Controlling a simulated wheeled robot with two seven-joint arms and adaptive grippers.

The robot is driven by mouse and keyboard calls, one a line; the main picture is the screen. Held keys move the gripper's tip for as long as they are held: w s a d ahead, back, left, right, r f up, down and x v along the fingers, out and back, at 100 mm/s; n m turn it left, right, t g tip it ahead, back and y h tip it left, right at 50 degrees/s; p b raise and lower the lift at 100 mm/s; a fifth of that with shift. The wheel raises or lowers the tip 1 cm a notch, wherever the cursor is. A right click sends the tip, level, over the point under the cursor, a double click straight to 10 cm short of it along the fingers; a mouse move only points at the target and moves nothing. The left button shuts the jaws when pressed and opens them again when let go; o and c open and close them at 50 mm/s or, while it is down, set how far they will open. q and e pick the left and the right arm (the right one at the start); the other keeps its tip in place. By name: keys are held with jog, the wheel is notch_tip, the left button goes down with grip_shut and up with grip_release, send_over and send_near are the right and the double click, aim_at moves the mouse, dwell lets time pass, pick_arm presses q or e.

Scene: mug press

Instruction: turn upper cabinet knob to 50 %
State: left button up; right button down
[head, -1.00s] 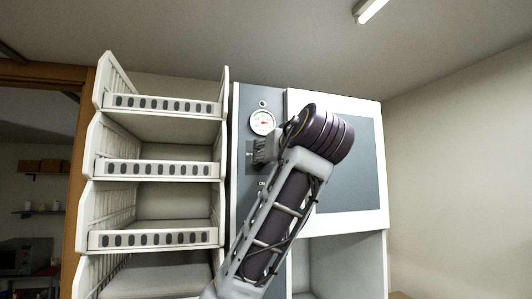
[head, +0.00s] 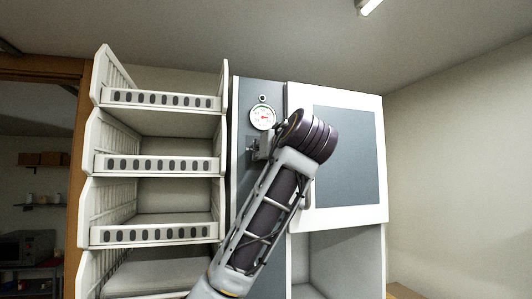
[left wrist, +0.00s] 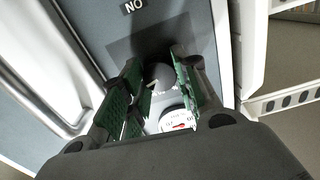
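The upper cabinet knob (left wrist: 160,76) is a dark round knob with a pale pointer mark, seen in the left wrist view on a dark square of the cabinet's grey panel (left wrist: 95,25). My left gripper (left wrist: 156,68) is open, its green-padded fingers apart on either side of the knob. I cannot tell whether a pad touches it. In the head view my left gripper (head: 260,147) is at the grey control strip, just below the round gauge (head: 262,117), and hides the knob. My right gripper is not in view.
The white cabinet door (head: 347,155) with a grey panel is right of the control strip, behind my left arm. White stacked racks (head: 158,165) stand close on the left. An open niche (head: 340,262) lies below the door.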

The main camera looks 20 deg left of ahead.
pick_arm(q)
jog(key=c, duration=0.3)
jog(key=shift+c, duration=0.2)
jog(key=shift+n, duration=0.3)
jog(key=shift+f+n+b, duration=0.15)
jog(key=shift+n+b, duration=0.75)
jog(key=shift+b, duration=0.2)
jog(key=shift+n+b, duration=0.45)
jog(key=shift+n, duration=0.35)
jog(key=n, duration=0.2)
jog(key=shift+n+b, duration=0.3)
jog(key=shift+b, duration=0.1)
jog(key=shift+n, duration=1.6)
